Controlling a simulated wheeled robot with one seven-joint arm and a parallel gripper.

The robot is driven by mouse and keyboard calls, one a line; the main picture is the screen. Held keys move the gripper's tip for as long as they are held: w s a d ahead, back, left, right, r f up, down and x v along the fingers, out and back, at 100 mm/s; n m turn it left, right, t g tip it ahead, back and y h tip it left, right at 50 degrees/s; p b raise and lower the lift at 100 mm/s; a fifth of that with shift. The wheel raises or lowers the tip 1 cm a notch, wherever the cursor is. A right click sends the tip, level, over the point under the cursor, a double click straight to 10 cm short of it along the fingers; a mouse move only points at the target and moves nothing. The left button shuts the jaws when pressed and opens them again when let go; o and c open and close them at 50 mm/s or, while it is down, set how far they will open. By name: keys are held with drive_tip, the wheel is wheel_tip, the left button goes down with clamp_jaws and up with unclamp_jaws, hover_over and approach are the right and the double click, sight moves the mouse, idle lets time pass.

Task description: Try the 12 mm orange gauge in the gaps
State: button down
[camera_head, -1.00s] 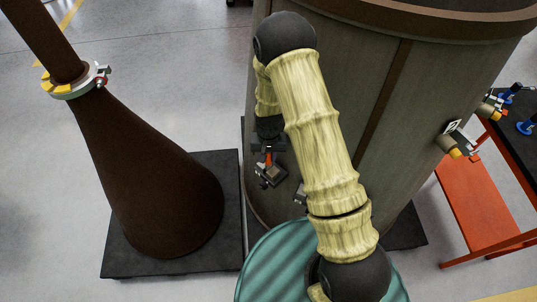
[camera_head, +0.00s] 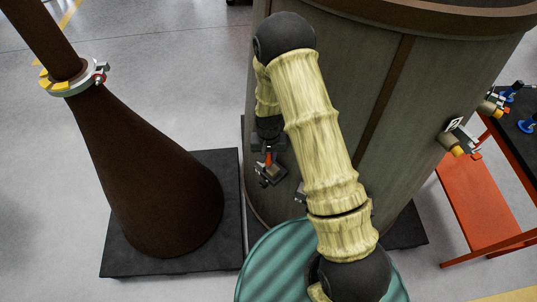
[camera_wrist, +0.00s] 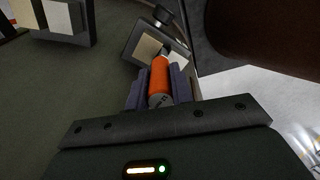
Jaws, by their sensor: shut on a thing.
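The orange gauge (camera_wrist: 159,76) is a short orange cylinder with a grey end, held between the two dark fingers of my gripper (camera_wrist: 153,92) in the wrist view. Its far end points at a fixture (camera_wrist: 151,45) with pale blocks and a dark knob on the casing wall. The far tip is at or very close to the fixture; I cannot tell whether it is inside a gap. In the head view my gripper (camera_head: 268,148) is partly hidden under my arm, with the orange gauge (camera_head: 268,158) just above the dark fixture (camera_head: 270,174).
Another fixture (camera_wrist: 62,15) is at the upper left of the wrist view. The large grey casing (camera_head: 370,90) stands close behind my arm. A brown cone (camera_head: 150,180) on a dark base is to the left. An orange stand (camera_head: 475,200) is at the right.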

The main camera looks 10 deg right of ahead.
drive_tip(key=shift+f+b, duration=0.45)
drive_tip(key=shift+f, duration=0.15)
idle(0.5)
drive_tip(key=shift+r, duration=0.1)
idle(0.8)
drive_tip(key=shift+r+p, duration=2.1)
drive_tip(key=shift+r, duration=0.85)
drive_tip(key=shift+f, duration=0.2)
